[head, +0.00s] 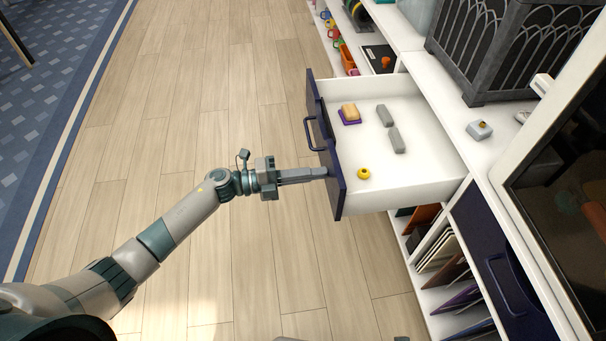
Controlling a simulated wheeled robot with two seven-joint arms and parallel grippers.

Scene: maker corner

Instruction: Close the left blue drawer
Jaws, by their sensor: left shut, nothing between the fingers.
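The left blue drawer (334,168) stands pulled out of the white cabinet, with its dark blue front and handle (311,133) facing left. My left gripper (326,172) is shut and empty. Its fingertips are at the outer face of the drawer front, to the near side of the handle; they look to touch it, but I cannot be sure.
A second blue drawer (500,270) is shut at the lower right. Shelves below hold upright boards (440,250). A dark lattice box (510,50) and a small grey item (479,130) stand on the cabinet top. The wooden floor (200,110) at the left is clear.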

